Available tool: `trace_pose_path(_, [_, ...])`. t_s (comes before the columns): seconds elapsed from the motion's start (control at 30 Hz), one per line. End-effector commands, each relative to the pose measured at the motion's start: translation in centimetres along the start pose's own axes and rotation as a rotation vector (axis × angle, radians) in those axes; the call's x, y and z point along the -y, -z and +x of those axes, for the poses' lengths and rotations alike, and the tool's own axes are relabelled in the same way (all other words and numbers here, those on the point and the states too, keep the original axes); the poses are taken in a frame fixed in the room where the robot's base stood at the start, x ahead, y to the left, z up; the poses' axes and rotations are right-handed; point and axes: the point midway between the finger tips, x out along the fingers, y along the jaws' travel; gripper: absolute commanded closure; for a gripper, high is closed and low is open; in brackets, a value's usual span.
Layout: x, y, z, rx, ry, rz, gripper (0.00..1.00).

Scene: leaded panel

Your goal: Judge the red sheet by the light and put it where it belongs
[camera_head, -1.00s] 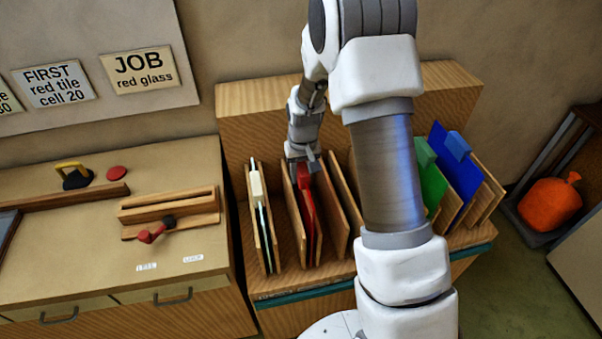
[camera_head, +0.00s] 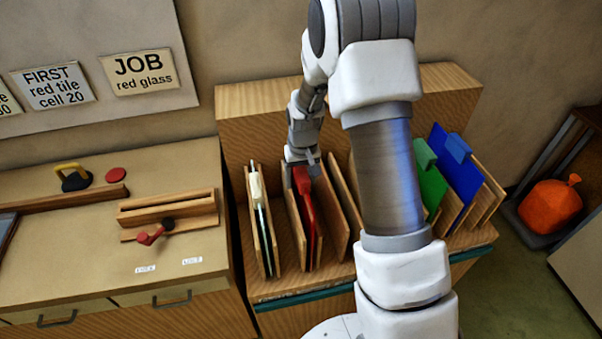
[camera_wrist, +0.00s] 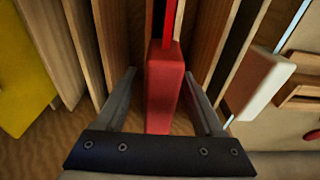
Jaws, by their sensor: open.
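The red sheet (camera_head: 307,215) stands upright in a slot of the wooden rack, with a thick red grip block (camera_head: 301,180) on its top edge. In the wrist view the red block (camera_wrist: 164,90) lies between the two fingers of my gripper (camera_wrist: 165,95), with a gap on each side. My gripper (camera_head: 302,162) is open and sits at the back end of the block. The sheet's lower part is hidden between the wooden dividers.
A clear sheet with a cream block (camera_head: 256,186) stands left of the red one. Green (camera_head: 430,180) and blue (camera_head: 455,165) sheets stand at right. A bench (camera_head: 60,240) at left holds a slotted wooden stand (camera_head: 170,208). A sign (camera_head: 139,71) reads "JOB red glass".

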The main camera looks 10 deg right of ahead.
Motion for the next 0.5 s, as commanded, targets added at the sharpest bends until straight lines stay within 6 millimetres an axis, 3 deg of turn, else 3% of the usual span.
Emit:
trace_pose_path(0.27, [0.0, 0.2, -3.1, -0.008, 0.0, 0.0, 0.3])
trace_pose_path(0.5, [0.0, 0.2, -8.7, -0.011, 0.0, 0.0, 0.3])
